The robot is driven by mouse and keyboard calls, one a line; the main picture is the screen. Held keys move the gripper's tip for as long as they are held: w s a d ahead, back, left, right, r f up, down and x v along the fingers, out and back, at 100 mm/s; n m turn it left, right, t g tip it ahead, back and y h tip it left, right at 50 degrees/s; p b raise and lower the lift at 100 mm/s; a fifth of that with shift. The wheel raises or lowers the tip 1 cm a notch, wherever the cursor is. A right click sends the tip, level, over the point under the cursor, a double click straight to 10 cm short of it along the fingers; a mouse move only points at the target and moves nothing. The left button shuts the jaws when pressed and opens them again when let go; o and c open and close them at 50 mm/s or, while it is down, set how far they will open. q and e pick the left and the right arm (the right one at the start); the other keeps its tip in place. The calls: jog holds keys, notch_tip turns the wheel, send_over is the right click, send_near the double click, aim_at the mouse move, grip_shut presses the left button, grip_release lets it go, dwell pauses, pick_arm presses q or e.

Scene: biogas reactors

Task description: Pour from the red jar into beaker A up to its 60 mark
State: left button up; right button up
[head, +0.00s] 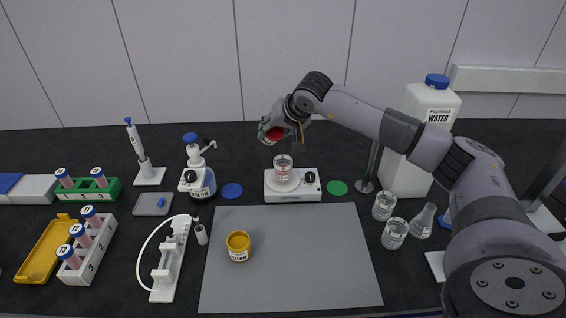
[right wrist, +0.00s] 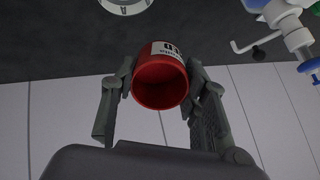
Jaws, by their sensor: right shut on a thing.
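The red jar (head: 274,134) is held by my right gripper (head: 276,129) above and slightly left of a clear beaker (head: 283,167). The beaker stands on a white stirrer-like device (head: 292,195); I cannot read its marks or level, though its lower part looks pinkish. In the right wrist view, the fingers of my right gripper (right wrist: 160,88) are closed on both sides of the red jar (right wrist: 160,82). The jar's round red face and part of a white label show. A round pale item with a letter A (right wrist: 124,4) is cut off at the top edge. My left gripper is out of view.
A grey mat (head: 290,260) bears a yellow jar (head: 238,246). A dark pump bottle (head: 200,180) stands left of the device.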

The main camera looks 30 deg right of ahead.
jog(key=shift+w+r+g+p, duration=0.1)
jog(key=shift+r+g+p, duration=0.3)
jog(key=shift+p, duration=0.55)
jog(key=shift+f+g+p, duration=0.2)
jog(key=shift+g+p, duration=0.1)
jog(key=shift+p, duration=0.15)
pick_arm(q)
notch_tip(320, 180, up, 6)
jog(key=p, duration=0.2)
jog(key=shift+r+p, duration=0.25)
jog(key=shift+p, duration=0.1)
pick_arm(e)
jog(key=w+r, duration=0.5)
jog(key=w, duration=0.1)
jog(key=shift+a, duration=0.15)
jog(key=shift+f, duration=0.1)
